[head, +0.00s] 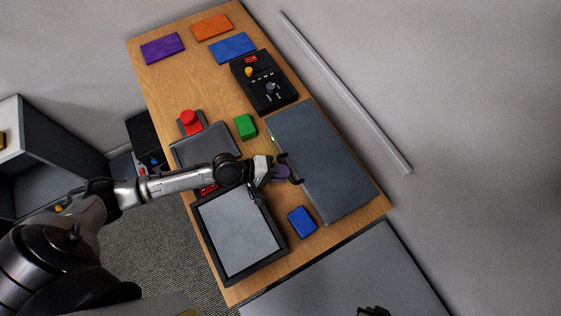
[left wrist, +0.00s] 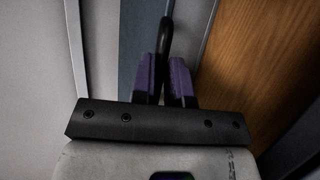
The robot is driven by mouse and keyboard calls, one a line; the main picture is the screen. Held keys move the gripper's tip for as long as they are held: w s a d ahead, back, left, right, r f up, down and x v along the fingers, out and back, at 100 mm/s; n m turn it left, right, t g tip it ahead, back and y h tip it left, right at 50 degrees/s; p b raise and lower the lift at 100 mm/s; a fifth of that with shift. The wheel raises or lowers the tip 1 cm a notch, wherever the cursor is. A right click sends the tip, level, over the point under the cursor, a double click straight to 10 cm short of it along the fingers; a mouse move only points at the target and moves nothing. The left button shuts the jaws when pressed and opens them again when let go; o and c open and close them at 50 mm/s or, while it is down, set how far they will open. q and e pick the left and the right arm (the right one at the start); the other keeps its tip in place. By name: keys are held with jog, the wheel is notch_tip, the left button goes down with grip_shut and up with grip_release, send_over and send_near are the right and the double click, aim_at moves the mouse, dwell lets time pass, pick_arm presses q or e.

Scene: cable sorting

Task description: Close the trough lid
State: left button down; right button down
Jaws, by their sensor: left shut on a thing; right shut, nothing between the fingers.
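The trough lid (head: 322,160) is a long dark grey panel at the right side of the wooden table. It looks about flat; I cannot tell whether a gap is left under it. A black handle (head: 290,168) stands at its left long edge. My left gripper (head: 281,172) is at this handle. In the left wrist view its purple fingers (left wrist: 164,80) are shut on the black handle (left wrist: 165,38). The trough below the lid is mostly hidden. My right gripper (head: 374,311) shows only as a dark tip at the bottom edge, shut and away from the lid.
Near my left arm lie a green block (head: 245,126), a blue block (head: 302,221) and a black-framed tray (head: 284,252). A black control box (head: 264,82) stands beyond the lid. Purple (head: 162,48), orange (head: 212,27) and blue (head: 232,48) pads lie at the far end.

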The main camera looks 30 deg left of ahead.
pick_arm(q)
jog(key=shift+s+a+f, duration=0.15)
jog(key=shift+s+f, duration=0.1)
jog(key=shift+f, duration=0.4)
jog(key=c, duration=1.5)
grip_release()
jog(key=shift+c, duration=0.2)
jog(key=o, duration=0.3)
jog(key=shift+w, duration=0.1)
jog(key=shift+o, duration=0.6)
jog(key=shift+r, duration=0.15)
jog(key=shift+r, duration=0.1)
